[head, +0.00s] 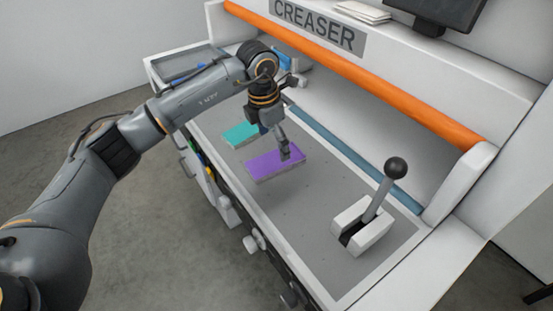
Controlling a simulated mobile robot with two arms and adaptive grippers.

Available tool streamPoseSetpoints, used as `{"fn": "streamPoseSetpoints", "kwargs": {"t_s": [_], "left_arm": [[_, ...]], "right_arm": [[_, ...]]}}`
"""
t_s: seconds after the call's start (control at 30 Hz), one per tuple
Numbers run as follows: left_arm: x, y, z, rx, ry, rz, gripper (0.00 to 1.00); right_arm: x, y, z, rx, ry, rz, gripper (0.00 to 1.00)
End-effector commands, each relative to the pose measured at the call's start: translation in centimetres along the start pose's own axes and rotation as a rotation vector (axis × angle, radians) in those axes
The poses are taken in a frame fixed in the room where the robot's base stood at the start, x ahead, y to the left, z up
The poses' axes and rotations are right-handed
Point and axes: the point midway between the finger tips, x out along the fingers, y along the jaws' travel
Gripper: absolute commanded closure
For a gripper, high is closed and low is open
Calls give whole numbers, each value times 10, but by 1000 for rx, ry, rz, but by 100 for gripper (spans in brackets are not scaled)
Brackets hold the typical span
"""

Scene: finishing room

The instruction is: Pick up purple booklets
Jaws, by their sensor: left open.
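A stack of purple booklets (264,166) lies flat on the grey bed of the creaser (325,205), near its left part. My left gripper (285,154) points down over the right part of the purple stack, and its jaws are open. The fingers overlap the stack in the head view; I cannot tell whether they touch it. My right gripper does not show.
A teal stack (241,133) lies behind and left of the purple one. A lever with a black knob (395,168) stands at the right of the bed. An orange bar (350,68) runs above the bed. White papers (362,12) and a monitor (440,10) sit on top.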

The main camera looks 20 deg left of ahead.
Motion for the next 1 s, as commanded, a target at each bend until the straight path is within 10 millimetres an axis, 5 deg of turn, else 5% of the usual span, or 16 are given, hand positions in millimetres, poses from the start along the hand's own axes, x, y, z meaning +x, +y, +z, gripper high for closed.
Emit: {"fn": "streamPoseSetpoints", "kwargs": {"t_s": [0.2, 0.4, 0.67, 0.93, 1.0], "left_arm": [[26, -1, -5, -2, 4, -4, 9], [49, 0, -5, -1, 2, -2, 9], [52, 0, -5, 0, 0, 0, 12], [51, 0, -5, -1, 0, 0, 66], [51, 0, -5, -1, 0, 0, 71]], "right_arm": [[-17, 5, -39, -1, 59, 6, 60], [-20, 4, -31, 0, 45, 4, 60], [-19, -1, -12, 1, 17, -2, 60], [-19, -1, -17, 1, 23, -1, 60], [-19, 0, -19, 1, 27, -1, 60]]}}
